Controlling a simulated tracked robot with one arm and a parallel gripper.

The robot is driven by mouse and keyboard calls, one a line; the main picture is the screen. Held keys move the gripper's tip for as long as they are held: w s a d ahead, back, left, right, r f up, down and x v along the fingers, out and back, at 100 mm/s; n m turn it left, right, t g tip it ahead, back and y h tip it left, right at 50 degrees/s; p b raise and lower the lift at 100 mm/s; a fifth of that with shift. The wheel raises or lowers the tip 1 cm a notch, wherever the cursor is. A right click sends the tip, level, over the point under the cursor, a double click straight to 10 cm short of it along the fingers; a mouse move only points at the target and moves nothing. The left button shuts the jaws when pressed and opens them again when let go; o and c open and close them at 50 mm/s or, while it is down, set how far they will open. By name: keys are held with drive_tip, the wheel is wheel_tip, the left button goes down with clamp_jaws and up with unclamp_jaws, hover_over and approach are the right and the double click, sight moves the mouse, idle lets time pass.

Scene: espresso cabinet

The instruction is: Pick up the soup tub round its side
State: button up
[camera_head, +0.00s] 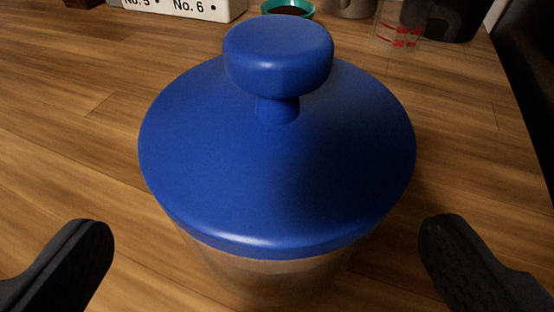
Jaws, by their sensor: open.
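The soup tub (275,270) stands upright on the wooden surface in the middle of the view. It has a round blue lid (270,195) with a thick blue knob (278,55) on top. The lid hides most of the tub's side; only a strip of clear or brownish wall shows under the near rim. My gripper (268,255) is open and empty, with one dark finger at the lower left and one at the lower right. The fingers are spread wider than the lid, with a gap on each side, and neither appears to touch the tub.
A white box marked "No. 5" and "No. 6" (190,8) stands at the back left. A green bowl with dark contents (290,8) and a clear measuring cup with red marks (398,28) stand at the back. Wooden surface (70,130) is clear on both sides.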

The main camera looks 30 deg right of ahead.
drive_tip(key=shift+d+b+x, duration=0.15)
drive_tip(key=shift+b+x, duration=0.15)
drive_tip(key=shift+x, duration=1.3)
drive_tip(key=shift+d+b+x, duration=0.15)
drive_tip(key=shift+b+x, duration=0.1)
drive_tip(key=shift+x, duration=1.35)
drive_tip(key=shift+s+r, duration=0.1)
drive_tip(key=shift+r, duration=0.1)
drive_tip(key=shift+c, duration=0.3)
drive_tip(key=c, duration=1)
